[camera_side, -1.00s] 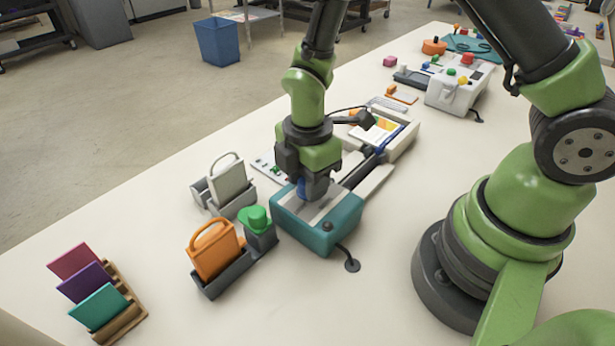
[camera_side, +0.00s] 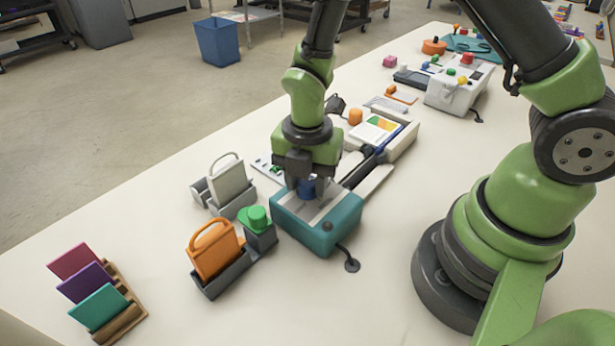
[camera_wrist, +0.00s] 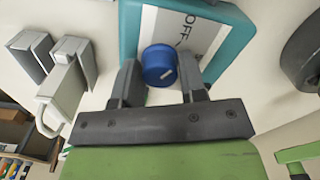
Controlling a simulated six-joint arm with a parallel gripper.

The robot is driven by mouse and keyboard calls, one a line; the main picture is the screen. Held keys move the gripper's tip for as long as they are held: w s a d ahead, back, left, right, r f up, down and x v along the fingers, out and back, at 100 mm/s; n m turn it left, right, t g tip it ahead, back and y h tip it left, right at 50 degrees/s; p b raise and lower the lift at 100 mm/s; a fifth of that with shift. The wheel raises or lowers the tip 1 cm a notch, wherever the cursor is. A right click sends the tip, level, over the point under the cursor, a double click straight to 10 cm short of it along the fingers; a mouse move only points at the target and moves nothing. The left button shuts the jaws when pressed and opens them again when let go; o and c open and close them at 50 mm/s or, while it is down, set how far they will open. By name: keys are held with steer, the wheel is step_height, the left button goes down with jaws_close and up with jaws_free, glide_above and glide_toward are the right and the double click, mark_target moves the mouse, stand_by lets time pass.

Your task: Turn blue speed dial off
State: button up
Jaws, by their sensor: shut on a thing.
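The blue speed dial (camera_side: 307,187) sits on the top panel of the teal and white laminator (camera_side: 335,222). In the wrist view the blue dial (camera_wrist: 159,66) shows a short white mark on its face, and "OFF" is printed on the panel beside it. My gripper (camera_side: 307,190) points down over the laminator with its fingers on either side of the dial. In the wrist view my gripper (camera_wrist: 160,78) is shut on the dial.
A feed tray with a coloured sheet (camera_side: 375,128) extends behind the laminator.

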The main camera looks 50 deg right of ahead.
stand_by(0.4)
steer(key=o, duration=0.9)
steer(key=shift+r, duration=0.1)
step_height(320, 180, up, 10)
steer(key=shift+f, duration=0.15)
